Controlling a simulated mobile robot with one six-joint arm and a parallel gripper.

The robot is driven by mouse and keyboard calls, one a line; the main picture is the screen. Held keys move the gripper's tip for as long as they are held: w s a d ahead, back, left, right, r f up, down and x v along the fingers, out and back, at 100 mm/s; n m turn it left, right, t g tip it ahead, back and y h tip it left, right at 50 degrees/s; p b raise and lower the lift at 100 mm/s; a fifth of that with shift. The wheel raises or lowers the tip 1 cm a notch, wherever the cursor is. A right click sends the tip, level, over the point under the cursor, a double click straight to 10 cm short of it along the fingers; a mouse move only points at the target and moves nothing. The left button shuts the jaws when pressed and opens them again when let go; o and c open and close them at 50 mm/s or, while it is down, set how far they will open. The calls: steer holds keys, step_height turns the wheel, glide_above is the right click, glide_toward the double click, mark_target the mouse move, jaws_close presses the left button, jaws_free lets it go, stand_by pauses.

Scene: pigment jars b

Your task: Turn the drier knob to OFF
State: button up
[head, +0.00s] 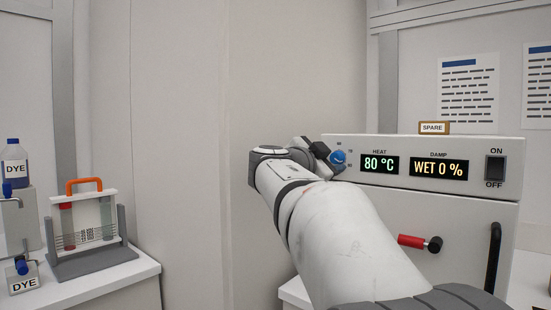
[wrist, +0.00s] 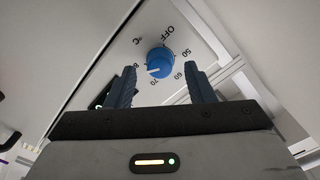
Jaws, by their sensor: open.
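The blue drier knob (head: 338,158) is on the left of the drier's front panel (head: 425,147). My gripper (wrist: 159,72) is open, with one dark finger on each side below the knob in that view. In the head view, my gripper (head: 320,153) is just left of the knob and partly hides the dial's labels. I see no contact with the knob. The HEAT display (head: 380,165) reads 80 °C.
An ON/OFF switch (head: 495,168) is at the panel's right. A red handle (head: 412,241) and a black door handle (head: 493,257) stick out below. A SPARE tag (head: 432,128) stands on top. A dye rack (head: 90,225) is far left.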

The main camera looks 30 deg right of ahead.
steer(key=shift+w+d, duration=0.25)
steer(key=shift+d, duration=0.35)
steer(key=c, duration=1)
